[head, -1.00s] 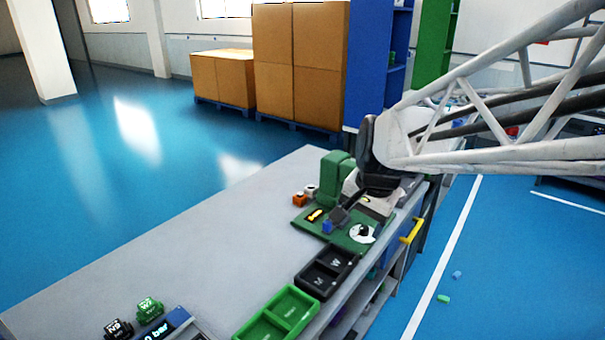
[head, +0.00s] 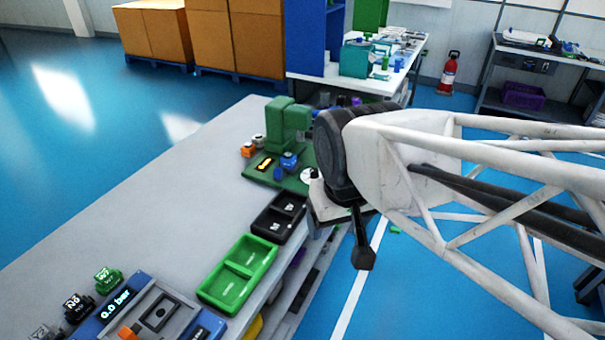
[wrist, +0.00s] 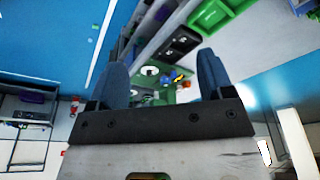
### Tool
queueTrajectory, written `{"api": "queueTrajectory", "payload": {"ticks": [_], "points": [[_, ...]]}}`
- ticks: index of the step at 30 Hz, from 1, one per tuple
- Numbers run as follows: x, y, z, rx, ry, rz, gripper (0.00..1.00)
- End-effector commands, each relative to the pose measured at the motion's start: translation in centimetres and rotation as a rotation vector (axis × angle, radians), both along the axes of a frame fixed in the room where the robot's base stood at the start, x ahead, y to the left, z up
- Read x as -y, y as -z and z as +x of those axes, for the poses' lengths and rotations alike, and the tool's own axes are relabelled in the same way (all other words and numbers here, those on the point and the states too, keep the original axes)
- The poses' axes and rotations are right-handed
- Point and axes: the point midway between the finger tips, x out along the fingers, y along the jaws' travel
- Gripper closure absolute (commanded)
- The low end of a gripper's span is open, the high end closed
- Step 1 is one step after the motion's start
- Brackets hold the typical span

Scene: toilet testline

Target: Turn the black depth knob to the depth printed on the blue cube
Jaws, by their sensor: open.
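The green fixture (head: 287,122) stands at the far end of the grey bench in the head view. A blue cube (head: 289,161) sits on its base, with a smaller blue piece (head: 278,174) just in front. The cube's print is not readable. A white round dial (head: 307,175) shows partly beside my arm; the black depth knob cannot be made out. In the wrist view, the white dial (wrist: 150,71) and blue cube (wrist: 166,77) lie beyond and between my fingers. My gripper (wrist: 163,62) is open and empty, apart from the fixture.
A black two-part tray (head: 278,217) and a green tray (head: 237,271) lie along the bench's right edge. Dark and green labelled blocks and a blue 0.0 bar display (head: 117,303) are at the near end. The bench's left side is clear.

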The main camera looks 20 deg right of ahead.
Motion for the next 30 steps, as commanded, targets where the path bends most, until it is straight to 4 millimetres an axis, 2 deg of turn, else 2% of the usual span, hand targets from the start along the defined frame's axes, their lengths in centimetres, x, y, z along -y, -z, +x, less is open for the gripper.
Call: {"api": "queueTrajectory", "payload": {"ticks": [1, 4, 8, 14, 20, 30], "points": [[0.0, 0.0, 0.0, 0.0, 0.0, 0.0, 0.26], [0.0, 0.0, 0.1, 0.0, 0.0, 0.0, 0.38], [0.0, -0.1, 0.5, -0.002, -0.012, -0.003, 0.38], [0.3, -0.4, 2.6, -0.015, -0.075, -0.018, 0.38], [0.9, -0.7, 6.5, -0.036, -0.193, -0.045, 0.38], [2.3, -0.4, 14.3, -0.073, -0.429, -0.091, 0.38]]}}
